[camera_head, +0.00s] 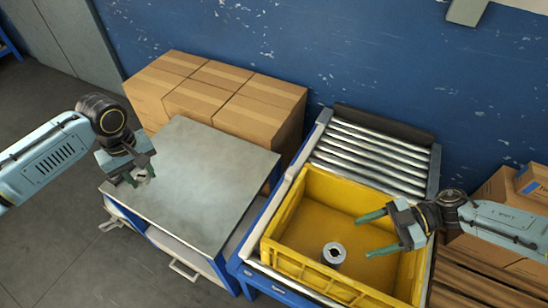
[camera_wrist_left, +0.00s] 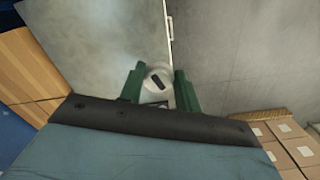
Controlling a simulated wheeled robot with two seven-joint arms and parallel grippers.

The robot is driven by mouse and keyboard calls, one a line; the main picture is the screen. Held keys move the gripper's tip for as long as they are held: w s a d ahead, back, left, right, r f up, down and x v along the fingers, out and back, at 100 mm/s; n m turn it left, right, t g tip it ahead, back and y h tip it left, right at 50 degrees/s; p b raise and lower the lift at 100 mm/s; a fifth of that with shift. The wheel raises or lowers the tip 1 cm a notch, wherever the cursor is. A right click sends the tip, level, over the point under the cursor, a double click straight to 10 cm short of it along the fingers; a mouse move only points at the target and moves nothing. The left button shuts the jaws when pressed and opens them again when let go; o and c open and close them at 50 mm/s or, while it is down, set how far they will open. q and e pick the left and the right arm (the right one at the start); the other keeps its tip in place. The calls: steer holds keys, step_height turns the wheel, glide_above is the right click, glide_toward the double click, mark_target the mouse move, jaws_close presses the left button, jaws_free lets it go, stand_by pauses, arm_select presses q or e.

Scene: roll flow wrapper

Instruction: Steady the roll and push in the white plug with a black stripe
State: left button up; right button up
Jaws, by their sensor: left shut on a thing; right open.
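The white plug with a black stripe (camera_wrist_left: 154,74) is between the green fingers of my left gripper (camera_wrist_left: 160,90) in the left wrist view. In the head view my left gripper (camera_head: 140,175) is shut on the plug at the left edge of the grey-topped table. The roll (camera_head: 334,254) stands upright in the yellow crate (camera_head: 296,262), near its front wall, with a pale ring-shaped top and a dark hole. My right gripper (camera_head: 370,234) is open and empty over the crate, just right of the roll and apart from it.
The grey-topped table (camera_head: 195,175) is bare. The crate sits on a roller conveyor (camera_head: 370,152) against the blue wall. Cardboard boxes (camera_head: 215,95) stand behind the table. More boxes on a pallet (camera_head: 480,265) stand at the right.

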arm_select(q)
steer(key=shift+f+b, duration=0.3)
steer(key=shift+f, duration=0.25)
arm_select(e)
steer(key=f, duration=0.1)
arm_select(q)
steer(key=shift+w+f+b, duration=0.45)
steer(key=shift+w+f, duration=0.05)
steer(key=shift+f, duration=0.1)
steer(key=shift+s+f+b, duration=0.15)
steer(key=shift+f+b, duration=0.1)
steer(key=shift+b, duration=0.05)
arm_select(e)
steer(key=b, duration=0.7)
glide_toward(338, 254)
steer(key=x, duration=0.3)
steer(key=shift+s+a+f, duration=0.1)
steer(key=shift+a+f, duration=0.15)
steer(key=x, duration=0.6)
steer(key=shift+a+b, duration=0.25)
steer(key=shift+b, duration=0.1)
arm_select(q)
step_height(338, 254, down, 8)
arm_select(e)
steer(key=shift+a+f, duration=0.15)
steer(key=shift+a, duration=0.35)
arm_select(q)
steer(key=shift+r, duration=0.1)
arm_select(e)
steer(key=c, duration=1)
